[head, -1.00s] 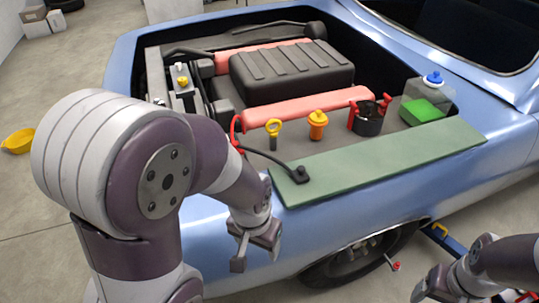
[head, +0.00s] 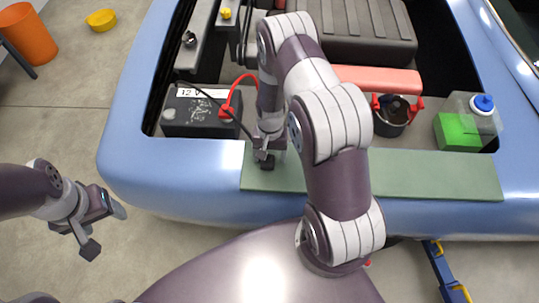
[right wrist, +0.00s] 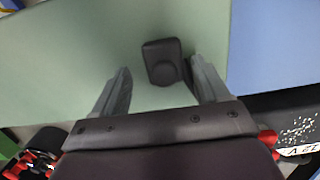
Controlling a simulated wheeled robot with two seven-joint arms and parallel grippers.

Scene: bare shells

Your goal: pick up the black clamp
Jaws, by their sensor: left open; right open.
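The black clamp (head: 268,163) lies on the green mat (head: 430,175) on the car's fender, with a black cable running from it toward the battery. In the right wrist view the clamp (right wrist: 163,60) sits between the fingertips, apart from both. My right gripper (head: 267,152) is open over the clamp and partly hides it in the head view; its fingers also show in the right wrist view (right wrist: 161,76). My left gripper (head: 106,229) is open and empty over the floor at the left, away from the car.
A battery (head: 190,115) marked 12 V, with a red clamp (head: 227,112) on it, stands left of my right gripper. A black cup with red handles (head: 390,118) and a jug with green liquid (head: 462,130) stand behind the mat. The mat's right part is clear.

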